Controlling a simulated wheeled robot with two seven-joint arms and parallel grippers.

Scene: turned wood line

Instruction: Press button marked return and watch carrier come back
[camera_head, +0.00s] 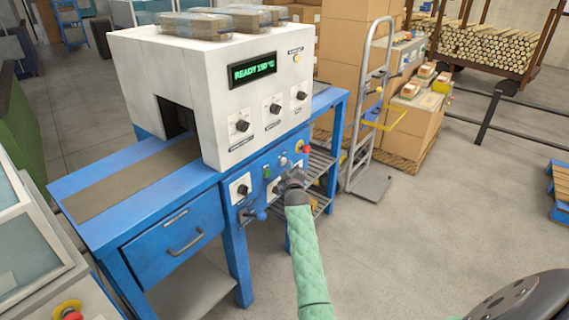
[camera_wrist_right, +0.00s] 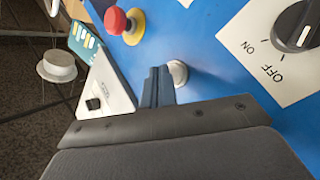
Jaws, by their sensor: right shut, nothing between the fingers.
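A white oven-like machine (camera_head: 215,85) with a dark tunnel mouth sits on a blue bench (camera_head: 110,215). On the bench's blue front panel are a green button (camera_head: 266,172), a whitish button (camera_head: 283,161) and other controls. My right gripper (camera_head: 290,178) is at this panel, its fingers shut and empty. In the right wrist view the shut fingertips (camera_wrist_right: 158,86) are right beside a round whitish button (camera_wrist_right: 178,72); I cannot tell whether they touch it. No label reading return is legible. The belt (camera_head: 130,185) before the tunnel is bare, and I see no carrier. My left gripper is out of view.
A red emergency stop (camera_wrist_right: 117,20) on a yellow base and an ON/OFF rotary switch (camera_wrist_right: 297,25) flank the button. The machine's display (camera_head: 252,70) reads "READY 190 °C". A hand truck (camera_head: 370,120) and cardboard boxes stand behind. The floor at right is open.

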